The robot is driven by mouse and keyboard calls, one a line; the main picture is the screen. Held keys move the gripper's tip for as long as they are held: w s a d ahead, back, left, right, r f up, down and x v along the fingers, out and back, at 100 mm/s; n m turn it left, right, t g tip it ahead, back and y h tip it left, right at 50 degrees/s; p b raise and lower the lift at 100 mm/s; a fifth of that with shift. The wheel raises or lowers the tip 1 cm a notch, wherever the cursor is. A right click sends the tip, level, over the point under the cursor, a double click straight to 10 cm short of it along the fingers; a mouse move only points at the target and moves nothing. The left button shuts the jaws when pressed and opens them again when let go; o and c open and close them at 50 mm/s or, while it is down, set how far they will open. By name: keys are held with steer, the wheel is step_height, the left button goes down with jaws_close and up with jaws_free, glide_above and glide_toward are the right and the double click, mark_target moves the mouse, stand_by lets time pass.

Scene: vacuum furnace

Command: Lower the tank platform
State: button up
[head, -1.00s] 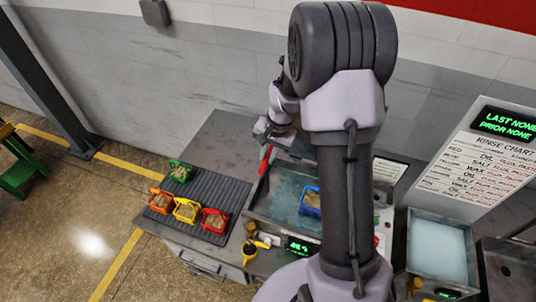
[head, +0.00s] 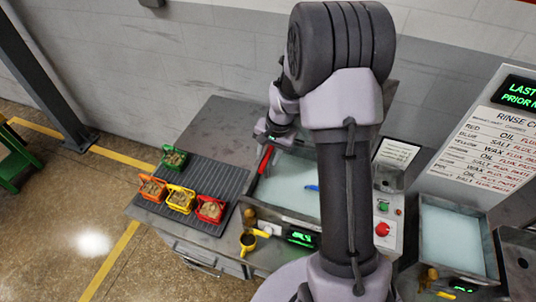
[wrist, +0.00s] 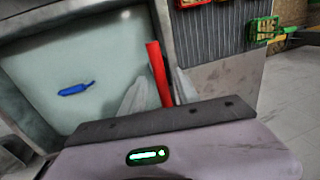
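The tank (head: 248,190) holds pale, milky liquid, and its platform is not visible under it. A small blue piece (head: 312,188) shows at the liquid, partly behind my arm; it also shows in the wrist view (wrist: 76,89). My gripper (head: 267,140) is above the tank's back left rim. It appears shut on a red rod (head: 265,160), which lies between the two pale fingers in the wrist view (wrist: 158,72) and points away from the gripper. A control panel right of the tank has a green button (head: 383,206) and a red button (head: 381,229).
Green (head: 174,157), orange (head: 152,188), yellow (head: 180,199) and red (head: 210,209) baskets with brown contents stand on a ribbed mat (head: 225,183). A second tank (head: 450,240) and a rinse chart (head: 480,145) are at right.

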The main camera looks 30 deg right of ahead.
step_height(320, 180, up, 17)
steer(key=s+d+p, duration=0.2)
steer(key=shift+s+d, duration=0.2)
